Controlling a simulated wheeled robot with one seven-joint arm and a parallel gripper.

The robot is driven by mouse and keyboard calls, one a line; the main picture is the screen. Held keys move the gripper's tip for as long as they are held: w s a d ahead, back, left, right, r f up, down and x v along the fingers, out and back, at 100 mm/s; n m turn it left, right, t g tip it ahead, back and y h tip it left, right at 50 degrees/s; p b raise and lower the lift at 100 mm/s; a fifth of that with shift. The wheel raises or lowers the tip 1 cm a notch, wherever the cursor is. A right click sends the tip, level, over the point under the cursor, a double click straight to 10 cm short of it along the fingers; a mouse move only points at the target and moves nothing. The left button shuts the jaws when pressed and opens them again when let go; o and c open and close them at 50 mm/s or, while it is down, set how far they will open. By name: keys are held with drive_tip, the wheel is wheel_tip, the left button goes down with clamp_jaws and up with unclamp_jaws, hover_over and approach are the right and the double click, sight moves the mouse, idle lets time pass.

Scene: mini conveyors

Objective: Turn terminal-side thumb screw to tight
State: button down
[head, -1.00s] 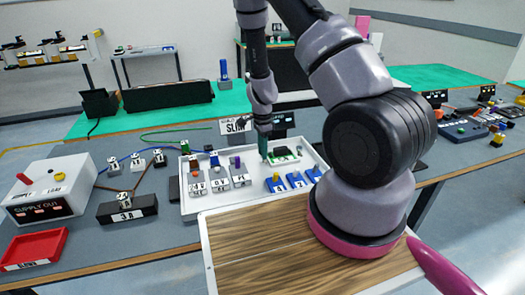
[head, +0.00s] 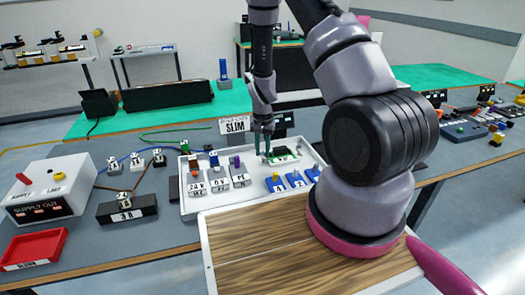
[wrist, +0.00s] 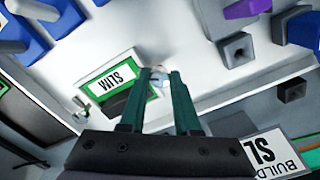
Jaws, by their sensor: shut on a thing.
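My gripper (head: 263,153) points down into the white tray (head: 196,209), beside the green-edged board (head: 282,156). In the wrist view, the dark green fingers of my gripper (wrist: 160,76) are shut on a small round grey-white thumb screw (wrist: 158,83). A second small silver piece (wrist: 80,106) stands near the board's other end. The fingers hide part of the held screw, so its angle and tightness cannot be told.
Grey blocks with coloured tops (head: 218,178) and blue blocks (head: 275,183) stand in the tray near my gripper. A SLIM sign (head: 234,126) stands behind the tray. The white supply box (head: 50,195) and red bin (head: 32,248) are at the left.

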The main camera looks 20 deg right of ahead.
sight(263, 154)
drive_tip(key=n, duration=0.6)
drive_tip(key=shift+d+n, duration=0.1)
drive_tip(key=shift+n, duration=0.2)
idle(0.4)
drive_tip(key=c, duration=0.6)
unclamp_jaws()
wheel_tip(263, 154, up, 11)
drive_tip(key=shift+f, duration=0.1)
